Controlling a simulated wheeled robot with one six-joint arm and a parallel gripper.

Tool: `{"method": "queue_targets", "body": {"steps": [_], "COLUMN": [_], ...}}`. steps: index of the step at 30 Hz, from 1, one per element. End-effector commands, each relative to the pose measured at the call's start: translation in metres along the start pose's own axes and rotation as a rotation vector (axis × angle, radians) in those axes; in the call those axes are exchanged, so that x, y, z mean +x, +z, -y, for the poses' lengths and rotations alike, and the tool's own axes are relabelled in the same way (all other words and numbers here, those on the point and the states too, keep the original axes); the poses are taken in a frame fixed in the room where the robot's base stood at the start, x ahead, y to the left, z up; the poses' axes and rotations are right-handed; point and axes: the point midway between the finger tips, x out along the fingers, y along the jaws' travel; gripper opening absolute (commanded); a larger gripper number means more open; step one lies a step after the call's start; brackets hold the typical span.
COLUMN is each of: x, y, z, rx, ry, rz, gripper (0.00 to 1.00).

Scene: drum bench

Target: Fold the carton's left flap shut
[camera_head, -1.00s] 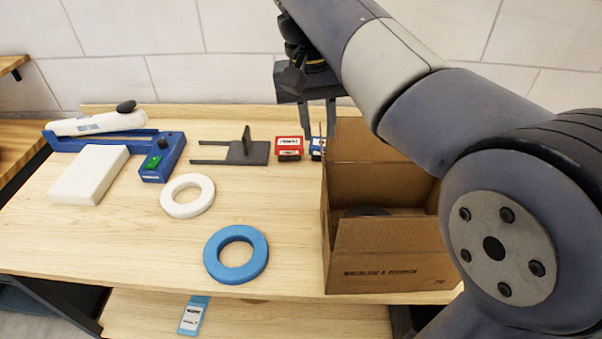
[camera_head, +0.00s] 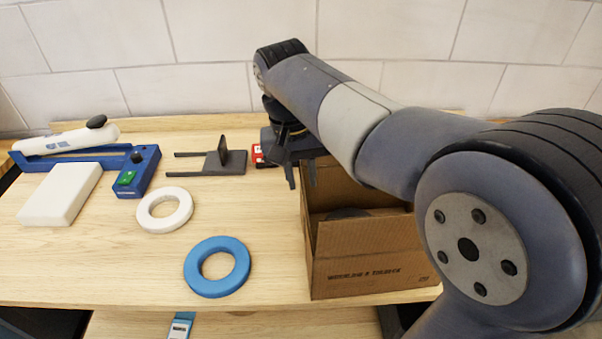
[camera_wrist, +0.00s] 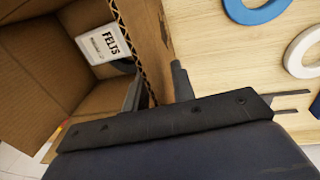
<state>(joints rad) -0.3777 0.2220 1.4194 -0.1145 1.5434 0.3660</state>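The brown carton (camera_head: 370,262) stands open at the right of the bench. Its left flap (camera_wrist: 150,45) stands upright along the carton's left side; in the wrist view its corrugated edge runs down between my fingers. My gripper (camera_head: 301,174) is over the carton's left side, pointing down. In the wrist view my gripper (camera_wrist: 158,88) has its fingers apart, one on the inner side of the flap and one on the outer side. Whether either finger touches the cardboard is unclear. A white label reading FELTS (camera_wrist: 103,42) shows inside the carton.
Left of the carton lie a blue ring (camera_head: 217,267), a white ring (camera_head: 164,209) and a dark forked part (camera_head: 222,162). A red box (camera_head: 262,156) sits behind my gripper. A blue-and-white sealer (camera_head: 85,152) and white block (camera_head: 60,193) are far left.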

Motion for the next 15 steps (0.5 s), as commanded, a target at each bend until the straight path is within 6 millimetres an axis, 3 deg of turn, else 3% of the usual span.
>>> {"method": "queue_targets", "body": {"steps": [2, 10, 15], "x": [-0.0001, -0.0002, -0.0003], "y": [0.0000, 0.0000, 0.0001], "z": [0.0000, 0.0001, 0.0001], "rx": [0.000, 0.000, 0.000], "ry": [0.000, 0.000, 0.000], "rz": [0.000, 0.000, 0.000], "gripper": [0.23, 0.01, 0.00]}}
